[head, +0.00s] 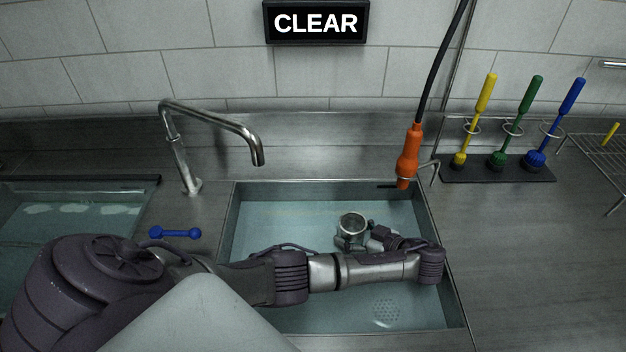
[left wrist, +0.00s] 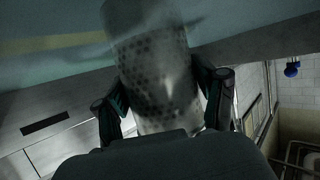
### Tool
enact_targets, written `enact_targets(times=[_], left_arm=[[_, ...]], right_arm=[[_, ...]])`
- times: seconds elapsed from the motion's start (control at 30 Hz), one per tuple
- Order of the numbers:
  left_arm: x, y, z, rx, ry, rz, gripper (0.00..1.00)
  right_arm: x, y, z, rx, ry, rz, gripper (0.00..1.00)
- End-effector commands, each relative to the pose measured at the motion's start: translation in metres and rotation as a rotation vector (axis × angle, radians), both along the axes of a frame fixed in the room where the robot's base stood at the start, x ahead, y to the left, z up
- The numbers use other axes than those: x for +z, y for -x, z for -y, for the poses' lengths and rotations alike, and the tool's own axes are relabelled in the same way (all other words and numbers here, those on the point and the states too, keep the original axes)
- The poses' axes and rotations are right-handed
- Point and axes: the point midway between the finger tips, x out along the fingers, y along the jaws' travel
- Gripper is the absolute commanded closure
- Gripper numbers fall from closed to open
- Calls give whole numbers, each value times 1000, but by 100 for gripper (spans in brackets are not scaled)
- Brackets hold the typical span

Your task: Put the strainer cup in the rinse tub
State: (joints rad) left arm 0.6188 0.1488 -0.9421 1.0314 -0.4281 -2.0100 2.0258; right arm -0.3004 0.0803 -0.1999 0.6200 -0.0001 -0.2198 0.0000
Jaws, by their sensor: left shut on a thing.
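The strainer cup (head: 351,226) is a small metal cup with a round open rim, seen over the middle of the water-filled basin, which I take as the rinse tub (head: 232,215). My left gripper (head: 352,241) is shut on the cup. In the left wrist view the cup's perforated grey wall (left wrist: 158,75) stands between the two dark fingers (left wrist: 165,100). My left arm crosses the basin and hides part of its front. I cannot tell whether the cup touches the water. My right gripper is not in view.
A second basin (head: 75,215) with whitish patches is at the left. A blue dumbbell-shaped piece (head: 175,233) lies between the basins. A faucet (head: 215,115) and an orange hose handle (head: 408,155) stand behind. Yellow, green and blue brushes stand on a rack (head: 500,169); the right counter is mostly clear.

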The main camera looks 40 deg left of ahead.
Motion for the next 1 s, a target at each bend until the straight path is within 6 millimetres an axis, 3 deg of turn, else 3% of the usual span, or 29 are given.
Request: enact_targets(times=[0.2,0.37,0.53,0.67,1.0], left_arm=[[-31,36,-39,-1,-5,-1,70],[-47,54,-56,0,-3,0,70],[-55,60,-62,0,0,0,70],[-78,60,-62,-1,-2,0,70],[-91,60,-61,0,0,1,70]], right_arm=[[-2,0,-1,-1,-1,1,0],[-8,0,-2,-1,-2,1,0],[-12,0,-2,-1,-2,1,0],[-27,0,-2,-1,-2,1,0],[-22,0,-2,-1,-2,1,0]])
